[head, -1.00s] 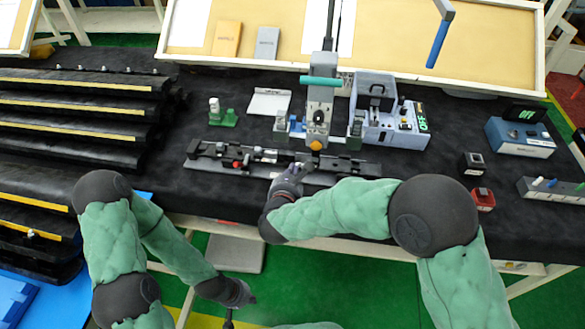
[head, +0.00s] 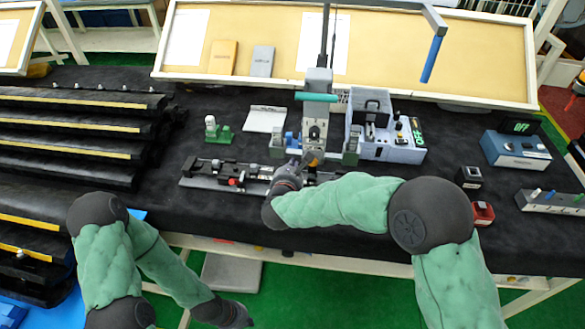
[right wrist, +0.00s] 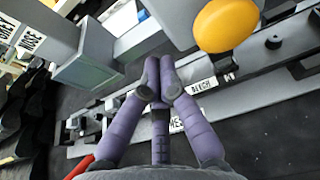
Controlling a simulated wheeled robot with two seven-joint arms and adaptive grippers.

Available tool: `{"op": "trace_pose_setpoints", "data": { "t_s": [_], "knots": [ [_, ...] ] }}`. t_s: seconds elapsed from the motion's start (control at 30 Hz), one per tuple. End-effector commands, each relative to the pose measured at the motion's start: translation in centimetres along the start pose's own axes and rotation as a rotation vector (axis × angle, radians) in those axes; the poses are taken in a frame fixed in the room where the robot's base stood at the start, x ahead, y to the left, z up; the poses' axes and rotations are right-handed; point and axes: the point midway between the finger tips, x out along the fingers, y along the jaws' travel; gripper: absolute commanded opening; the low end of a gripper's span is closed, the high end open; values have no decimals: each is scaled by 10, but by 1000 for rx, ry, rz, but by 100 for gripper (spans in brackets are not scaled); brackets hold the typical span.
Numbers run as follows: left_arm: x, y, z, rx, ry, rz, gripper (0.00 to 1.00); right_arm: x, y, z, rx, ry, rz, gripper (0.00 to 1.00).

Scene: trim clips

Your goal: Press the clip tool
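The clip tool (head: 316,100) is a grey upright press with a teal crossbar handle and an orange-yellow knob at its lower front. The knob (right wrist: 228,25) shows large at the top in the right wrist view. My right gripper (head: 300,166) is just below and left of the knob, over the black rail fixture (head: 205,180). In the right wrist view its purple fingertips (right wrist: 159,72) are together, with nothing seen between them; contact with the tool cannot be told. My left gripper (head: 240,318) hangs low in front of the table, its fingers unclear.
A grey box unit (head: 388,140) with an OFF display stands right of the tool. A green clip stand (head: 218,130) and a white card (head: 265,118) lie to its left. Black trim strips (head: 70,125) fill the left. A blue-handled arm (head: 432,60) hangs at the upper right.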

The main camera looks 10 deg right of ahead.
Motion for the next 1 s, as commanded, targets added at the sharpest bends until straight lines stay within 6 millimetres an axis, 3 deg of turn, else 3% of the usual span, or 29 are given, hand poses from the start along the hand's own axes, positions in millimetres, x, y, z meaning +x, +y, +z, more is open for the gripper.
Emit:
{"op": "trace_pose_setpoints", "data": {
  "t_s": [0.27, 0.47, 1.0],
  "knots": [
    [-1, 0, 0, 0, 0, 0, 0, -1, 0, 2, 0, -1, 0, 0],
    [-5, 2, 0, 0, 0, 0, 0, -6, 0, 17, 1, -2, 1, 0],
    [-35, 13, 1, 0, 0, 0, 0, -37, 0, 113, 6, -10, -2, 0]
  ]
}}
